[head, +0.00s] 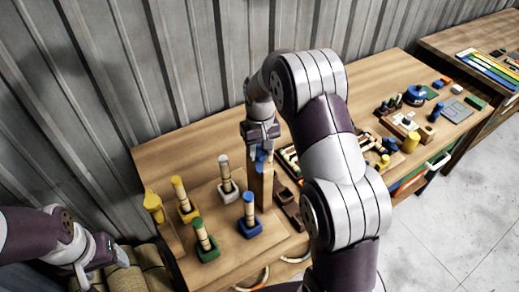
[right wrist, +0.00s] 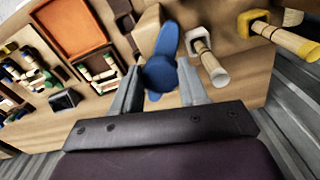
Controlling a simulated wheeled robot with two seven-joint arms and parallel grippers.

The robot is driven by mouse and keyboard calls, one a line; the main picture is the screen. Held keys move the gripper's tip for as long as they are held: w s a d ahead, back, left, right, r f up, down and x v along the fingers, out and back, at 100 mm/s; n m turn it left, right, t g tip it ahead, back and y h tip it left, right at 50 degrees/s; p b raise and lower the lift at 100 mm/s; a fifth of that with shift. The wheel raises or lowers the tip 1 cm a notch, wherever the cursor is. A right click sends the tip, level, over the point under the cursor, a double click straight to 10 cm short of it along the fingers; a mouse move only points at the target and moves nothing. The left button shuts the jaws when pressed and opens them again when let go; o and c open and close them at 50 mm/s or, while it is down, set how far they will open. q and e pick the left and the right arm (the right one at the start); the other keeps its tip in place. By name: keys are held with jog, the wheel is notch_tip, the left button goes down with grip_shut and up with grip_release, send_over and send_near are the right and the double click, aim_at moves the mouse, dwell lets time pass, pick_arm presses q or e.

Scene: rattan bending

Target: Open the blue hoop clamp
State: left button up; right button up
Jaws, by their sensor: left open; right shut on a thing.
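The blue hoop clamp (head: 263,155) sits on top of an upright wooden post (head: 261,187) on the wooden bench. My right gripper (head: 261,147) points down at it from above and is shut on its blue part. In the right wrist view, the blue clamp (right wrist: 161,70) shows between the two fingers of the right gripper (right wrist: 158,98). The lower part of the clamp is partly hidden by the fingers. My left gripper (head: 98,258) is open and empty at the lower left, beyond the bench's left end.
Wooden pegs in coloured bases stand left of the post: yellow (head: 188,213), white (head: 228,195), green (head: 207,251) and blue (head: 250,228). Small parts crowd the bench's right side. Its back left is clear.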

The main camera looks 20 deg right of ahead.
aim_at(261, 152)
jog(key=n, duration=0.6)
jog(key=shift+w+d+r, duration=0.15)
jog(key=shift+d, duration=0.05)
jog(key=shift+n, duration=0.3)
dwell(0.3)
jog(key=o, duration=1.1)
jog(key=shift+c, duration=0.2)
jog(key=shift+b, duration=0.3)
notch_tip(261, 152, up, 4)
jog(key=shift+f, duration=0.2)
notch_tip(261, 152, up, 9)
jog(key=p, duration=0.6)
